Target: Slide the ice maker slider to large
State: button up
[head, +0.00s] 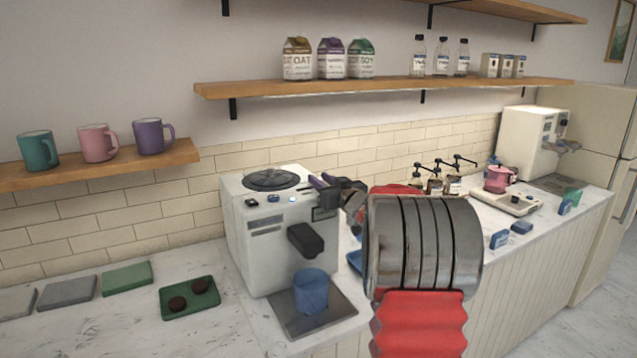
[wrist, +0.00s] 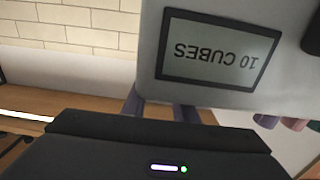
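The ice maker seems to be the white machine (head: 265,235) left of centre in the head view, with a round dark top and a blue cup (head: 311,290) on its front tray. In the wrist view, an upside-down display (wrist: 219,50) on a pale panel reads "10 CUBES". My gripper (head: 322,182) is at the machine's upper right edge, beside a small dark panel. Its two purplish fingers (wrist: 160,110) show partly in the wrist view with a gap between them. Their tips are hidden behind the pale panel. I cannot make out the slider.
Mugs stand on the left shelf (head: 100,170); cartons and bottles stand on the upper shelf (head: 390,88). Pump bottles (head: 434,186) and another white machine (head: 524,145) are to the right. My arm covers the counter's middle.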

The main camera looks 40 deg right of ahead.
jog(key=shift+o, duration=1.2)
jog(key=shift+a, duration=0.1)
jog(key=s+a, duration=0.1)
jog(key=s, duration=1.2)
jog(key=shift+s+a, duration=0.3)
jog(key=shift+a, duration=0.1)
jog(key=shift+f, duration=0.1)
